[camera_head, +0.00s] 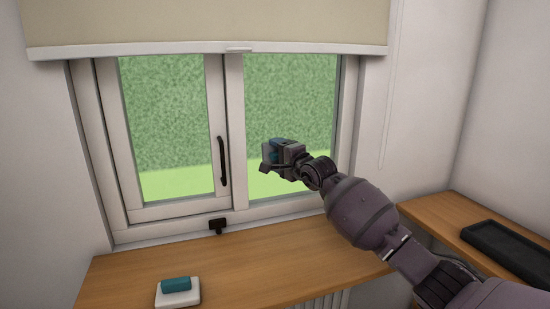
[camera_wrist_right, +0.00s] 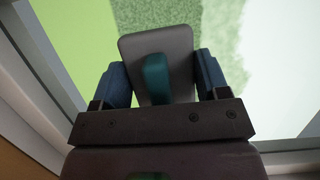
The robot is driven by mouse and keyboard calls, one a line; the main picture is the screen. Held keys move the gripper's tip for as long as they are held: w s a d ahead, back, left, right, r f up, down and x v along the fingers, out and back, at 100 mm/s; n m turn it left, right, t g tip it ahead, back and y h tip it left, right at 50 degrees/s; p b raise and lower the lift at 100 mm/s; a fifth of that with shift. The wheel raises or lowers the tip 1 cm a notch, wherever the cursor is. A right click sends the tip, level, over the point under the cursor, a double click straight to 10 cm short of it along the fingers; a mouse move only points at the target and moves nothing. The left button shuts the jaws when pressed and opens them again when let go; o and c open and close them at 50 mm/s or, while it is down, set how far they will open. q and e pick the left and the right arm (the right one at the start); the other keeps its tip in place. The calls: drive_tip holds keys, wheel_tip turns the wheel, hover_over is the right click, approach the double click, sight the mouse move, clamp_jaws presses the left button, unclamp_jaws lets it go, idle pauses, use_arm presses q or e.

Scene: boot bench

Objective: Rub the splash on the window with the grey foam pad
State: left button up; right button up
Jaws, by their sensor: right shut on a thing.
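The grey foam pad (camera_head: 266,153) is held in my right gripper (camera_head: 279,152) in front of the right window pane (camera_head: 290,95), near its lower left part. In the right wrist view the grey pad (camera_wrist_right: 178,48) with its teal grip (camera_wrist_right: 155,78) sits between the two blue fingers of my right gripper (camera_wrist_right: 162,82), which is shut on it. I cannot tell whether the pad touches the glass. I cannot make out a splash on the window; the pad and gripper cover part of the pane. My left gripper is not in view.
A white pad with a teal grip (camera_head: 164,296) lies on the wooden sill (camera_head: 265,264). A black window handle (camera_head: 222,162) and a dark catch (camera_head: 218,226) are left of my gripper. A black tray (camera_head: 508,250) lies on the right bench (camera_head: 445,213). A blind (camera_head: 210,25) hangs above.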

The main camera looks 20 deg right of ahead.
sight(314, 147)
drive_tip(key=shift+w+d+b, duration=0.1)
drive_tip(key=shift+d+b, duration=0.5)
drive_tip(key=shift+d, duration=1)
use_arm(q)
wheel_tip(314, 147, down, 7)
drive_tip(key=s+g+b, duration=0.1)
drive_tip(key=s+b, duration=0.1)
drive_tip(key=b, duration=0.1)
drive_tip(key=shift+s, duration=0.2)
use_arm(e)
drive_tip(key=d, duration=0.7)
drive_tip(key=shift+w+d+f+b, duration=0.1)
drive_tip(key=shift+d+f+b, duration=0.05)
drive_tip(key=shift+d+b, duration=0.35)
drive_tip(key=shift+w+d+f+b, duration=0.1)
drive_tip(key=shift+d+f+b, duration=0.05)
drive_tip(key=shift+d+b, duration=0.25)
drive_tip(key=shift+d+r+b, duration=0.2)
drive_tip(key=shift+d+b, duration=0.35)
drive_tip(key=shift+d, duration=0.3)
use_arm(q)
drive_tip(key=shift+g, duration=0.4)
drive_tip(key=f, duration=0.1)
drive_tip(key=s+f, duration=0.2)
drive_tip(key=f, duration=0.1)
use_arm(e)
drive_tip(key=shift+r, duration=0.1)
